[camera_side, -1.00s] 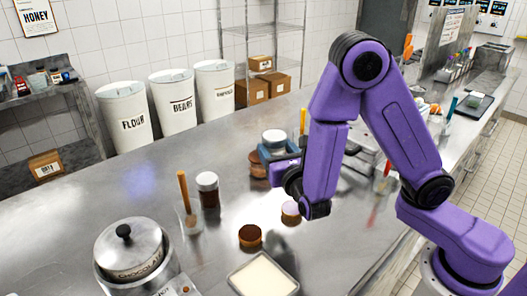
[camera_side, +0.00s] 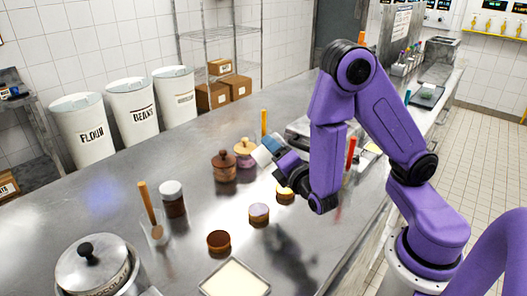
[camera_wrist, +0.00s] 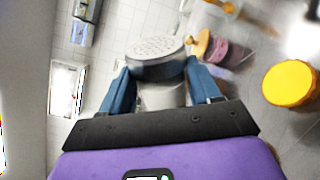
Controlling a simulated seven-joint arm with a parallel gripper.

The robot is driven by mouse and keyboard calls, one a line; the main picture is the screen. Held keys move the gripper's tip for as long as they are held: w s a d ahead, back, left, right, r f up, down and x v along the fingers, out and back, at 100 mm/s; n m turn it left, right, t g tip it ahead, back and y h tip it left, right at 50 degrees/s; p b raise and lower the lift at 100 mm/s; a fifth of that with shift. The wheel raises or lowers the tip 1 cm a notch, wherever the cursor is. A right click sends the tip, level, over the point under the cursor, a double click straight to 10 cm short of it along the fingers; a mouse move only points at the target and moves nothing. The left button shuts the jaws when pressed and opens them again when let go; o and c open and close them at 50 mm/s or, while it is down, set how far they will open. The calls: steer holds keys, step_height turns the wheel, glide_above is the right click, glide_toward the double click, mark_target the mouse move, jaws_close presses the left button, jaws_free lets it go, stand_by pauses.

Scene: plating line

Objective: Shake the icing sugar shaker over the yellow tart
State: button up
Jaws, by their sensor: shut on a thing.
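The icing sugar shaker (camera_side: 261,156) is held tilted by my gripper (camera_side: 272,149), up off the counter. Its pale perforated top faces up and left in the side view. In the wrist view the grey perforated shaker top (camera_wrist: 155,48) sits between the blue fingers of my gripper (camera_wrist: 160,78), which are shut on its body. The yellow tart (camera_wrist: 290,83) stands at the right in the wrist view, apart from the shaker.
A lilac-topped tart (camera_side: 258,214) and a brown tart (camera_side: 219,241) stand in front. A brown jar (camera_side: 224,167) and a jar with a yellow lid (camera_side: 244,150) stand left of my gripper. A white-filled tray (camera_side: 235,278) lies at the front.

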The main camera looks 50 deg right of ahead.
steer(key=shift+s+d+f+m, duration=0.2)
steer(key=shift+s+d+m, duration=0.25)
steer(key=shift+m, duration=0.55)
steer(key=f+m, duration=0.1)
steer(key=m, duration=0.3)
steer(key=f+m, duration=0.2)
steer(key=m, duration=0.2)
steer(key=f+m, duration=0.1)
steer(key=m, duration=0.3)
steer(key=shift+s+d+f, duration=0.1)
steer(key=shift+d+f, duration=0.15)
stand_by(2.8)
